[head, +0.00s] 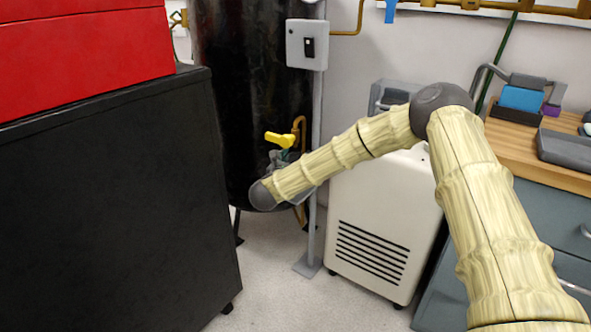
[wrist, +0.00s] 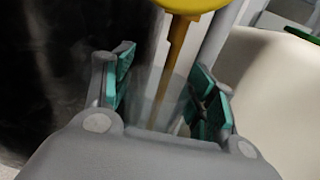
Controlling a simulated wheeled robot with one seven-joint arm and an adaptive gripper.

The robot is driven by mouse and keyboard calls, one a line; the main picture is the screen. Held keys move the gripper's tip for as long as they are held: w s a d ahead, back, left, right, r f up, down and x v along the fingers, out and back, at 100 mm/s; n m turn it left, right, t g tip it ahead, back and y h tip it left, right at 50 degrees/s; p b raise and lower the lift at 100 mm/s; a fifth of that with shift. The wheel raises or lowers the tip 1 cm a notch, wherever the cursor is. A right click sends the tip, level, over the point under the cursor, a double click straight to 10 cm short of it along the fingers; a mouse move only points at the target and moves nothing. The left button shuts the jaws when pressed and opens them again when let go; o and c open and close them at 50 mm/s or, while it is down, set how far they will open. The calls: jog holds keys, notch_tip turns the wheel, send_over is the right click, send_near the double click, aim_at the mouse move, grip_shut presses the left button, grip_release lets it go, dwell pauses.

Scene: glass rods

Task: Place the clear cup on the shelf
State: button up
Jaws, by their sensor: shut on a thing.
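My gripper (wrist: 165,88) shows in the wrist view with its green-padded fingers set apart. A faint see-through shape between them, hard to make out against the background, appears to be the clear cup (wrist: 158,98); the fingers are shut on it. In the head view my gripper is mostly hidden behind my forearm, in front of the black tank, and the cup cannot be made out there. No shelf can be clearly identified in either view.
A black tank (head: 240,75) with a yellow valve handle (head: 280,139) stands close to my gripper. A black cabinet (head: 110,210) fills the left. A white vented unit (head: 375,215) and a wooden counter (head: 545,160) are at right. Some floor (head: 275,285) is clear.

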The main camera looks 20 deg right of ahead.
jog(key=shift+f+b, duration=0.55)
jog(key=shift+f, duration=1.1)
jog(key=shift+f, duration=0.2)
jog(key=o, duration=1.1)
